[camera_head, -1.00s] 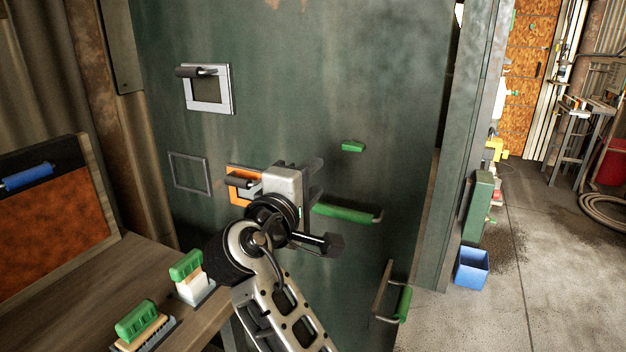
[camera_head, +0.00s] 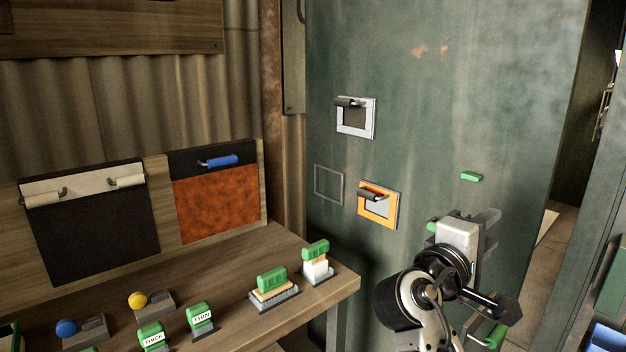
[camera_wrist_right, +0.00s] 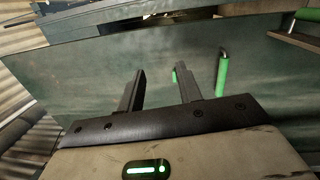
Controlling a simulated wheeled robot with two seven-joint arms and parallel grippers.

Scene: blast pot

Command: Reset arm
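My right arm comes up from the bottom right of the head view, its gripper (camera_head: 487,222) in front of the green metal door (camera_head: 420,110). In the right wrist view the two dark fingers of this gripper (camera_wrist_right: 162,88) stand apart with nothing between them. The door surface shows beyond them, with a green bar handle (camera_wrist_right: 222,75) right of the fingers. The fingers look clear of the handle. My left gripper does not show in either view.
A wooden workbench (camera_head: 240,262) at left carries green-handled tools, including a brush (camera_head: 315,262), and a yellow knob (camera_head: 137,300). An orange-framed holder (camera_head: 378,204) is on the door. Boards with rollers hang behind the bench. An opening shows right of the door.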

